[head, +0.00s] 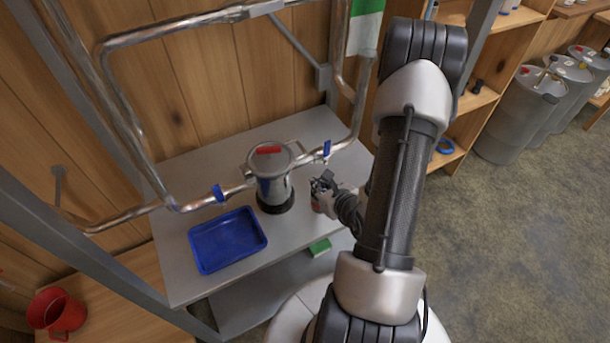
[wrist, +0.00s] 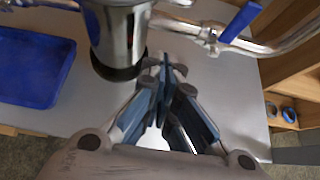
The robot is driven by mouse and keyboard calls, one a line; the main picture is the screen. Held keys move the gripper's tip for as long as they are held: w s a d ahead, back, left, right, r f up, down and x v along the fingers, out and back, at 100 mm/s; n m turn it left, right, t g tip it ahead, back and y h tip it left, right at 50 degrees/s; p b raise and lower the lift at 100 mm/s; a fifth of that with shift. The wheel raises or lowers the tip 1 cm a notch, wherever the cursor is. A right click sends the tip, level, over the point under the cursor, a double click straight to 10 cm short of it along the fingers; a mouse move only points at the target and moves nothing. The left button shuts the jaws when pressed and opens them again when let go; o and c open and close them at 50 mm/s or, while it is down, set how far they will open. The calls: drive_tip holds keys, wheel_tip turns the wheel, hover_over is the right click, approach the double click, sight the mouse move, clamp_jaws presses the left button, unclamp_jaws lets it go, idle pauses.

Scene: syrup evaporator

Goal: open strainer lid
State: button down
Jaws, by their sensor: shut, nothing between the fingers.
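The strainer (head: 272,185) is a shiny metal canister on a black base, set in a pipe line on a grey table. Its lid (head: 266,156) lies flat on top and carries a red handle (head: 268,149). The lower part of the strainer (wrist: 118,35) shows in the wrist view; the lid is out of that frame. My gripper (head: 325,182) is to the right of the strainer, below lid height. In the wrist view my gripper (wrist: 165,68) is shut with nothing in it, its tips close to the right of the strainer's base.
Blue-handled valves (head: 218,192) (head: 326,148) sit on the pipes either side of the strainer. A blue tray (head: 228,240) lies on the table (head: 185,285) at left. A green item (head: 319,247) lies near the table's front edge. Metal pipes rise behind the table.

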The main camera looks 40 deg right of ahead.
drive_tip(key=w+d+b, duration=0.1)
drive_tip(key=w+b, duration=0.6)
drive_tip(key=b, duration=0.2)
drive_tip(key=shift+d+b, duration=0.35)
drive_tip(key=shift+b, duration=0.05)
idle(0.4)
